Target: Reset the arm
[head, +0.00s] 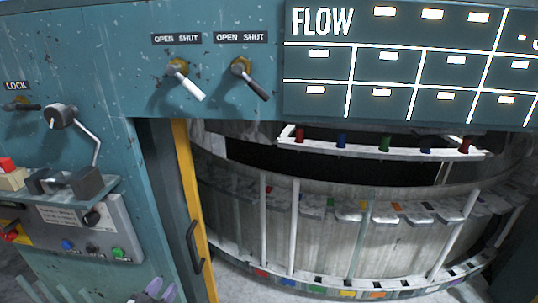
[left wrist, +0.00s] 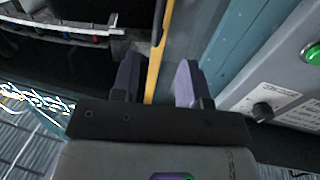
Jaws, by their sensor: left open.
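My left gripper (head: 155,292) shows at the bottom edge of the head view, in front of the teal panel below the control box. In the left wrist view its two purple-grey fingers (left wrist: 156,82) are spread apart with nothing between them. The yellow door edge (left wrist: 155,60) passes behind the gap between them; I cannot tell how far off it is. My right gripper is in neither view.
A control box (head: 90,230) with coloured buttons and a shelf is at left. Two OPEN/SHUT levers (head: 188,82) (head: 250,80) and a FLOW board (head: 400,65) are above. A yellow door edge (head: 190,200) with a dark handle (head: 195,247) borders the round drum (head: 340,235).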

